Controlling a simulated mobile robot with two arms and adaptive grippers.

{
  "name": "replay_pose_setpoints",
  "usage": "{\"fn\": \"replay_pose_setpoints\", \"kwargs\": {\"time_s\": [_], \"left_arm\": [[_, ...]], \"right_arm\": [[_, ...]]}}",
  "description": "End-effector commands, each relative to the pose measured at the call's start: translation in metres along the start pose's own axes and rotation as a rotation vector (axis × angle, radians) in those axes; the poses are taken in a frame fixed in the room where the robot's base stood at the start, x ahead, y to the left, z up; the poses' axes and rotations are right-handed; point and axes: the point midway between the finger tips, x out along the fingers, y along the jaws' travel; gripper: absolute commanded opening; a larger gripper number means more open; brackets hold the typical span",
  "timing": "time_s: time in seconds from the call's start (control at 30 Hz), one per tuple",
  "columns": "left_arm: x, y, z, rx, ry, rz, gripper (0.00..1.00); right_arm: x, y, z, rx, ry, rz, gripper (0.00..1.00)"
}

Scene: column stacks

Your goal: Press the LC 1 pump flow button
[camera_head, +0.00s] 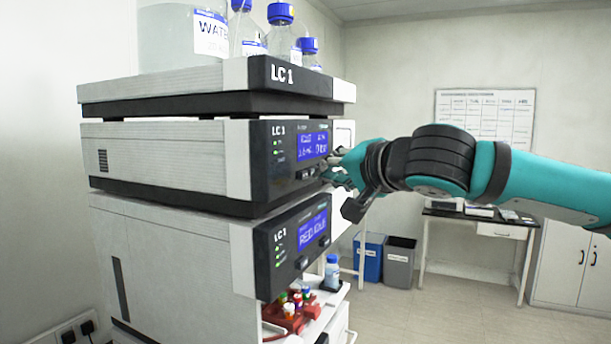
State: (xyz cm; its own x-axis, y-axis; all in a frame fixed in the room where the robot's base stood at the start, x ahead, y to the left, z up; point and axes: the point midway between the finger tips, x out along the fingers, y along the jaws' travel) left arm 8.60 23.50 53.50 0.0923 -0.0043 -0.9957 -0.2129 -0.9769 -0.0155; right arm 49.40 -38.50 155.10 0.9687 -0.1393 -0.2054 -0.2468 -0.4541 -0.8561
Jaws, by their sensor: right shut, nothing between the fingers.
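The LC 1 stack (303,75) stands at the left, with a top tray labelled LC 1. Below the tray is a pump module (262,165) with a black front panel and a lit blue display (312,146). Small buttons (306,173) sit under the display, partly hidden beside the fingers. My right gripper (336,174) is shut and empty, its fingertips at the right end of this panel, close to the buttons. I cannot tell whether it touches one. My left gripper is not in view.
A lower module (268,262) has its own blue display (312,230). Blue-capped bottles (283,38) stand on top. A red vial rack (290,316) sits below. Blue (368,258) and grey bins (399,264) and a desk (478,222) are behind, with open floor between.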

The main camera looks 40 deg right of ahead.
Motion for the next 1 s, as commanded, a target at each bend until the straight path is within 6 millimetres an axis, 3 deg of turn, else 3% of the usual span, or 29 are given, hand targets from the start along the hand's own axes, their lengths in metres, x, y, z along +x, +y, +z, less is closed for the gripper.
{"fn": "replay_pose_setpoints", "kwargs": {"time_s": [1.0], "left_arm": [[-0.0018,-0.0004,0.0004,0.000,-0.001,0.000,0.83]], "right_arm": [[0.0066,-0.0039,0.0037,0.000,0.000,0.000,0.00]]}}
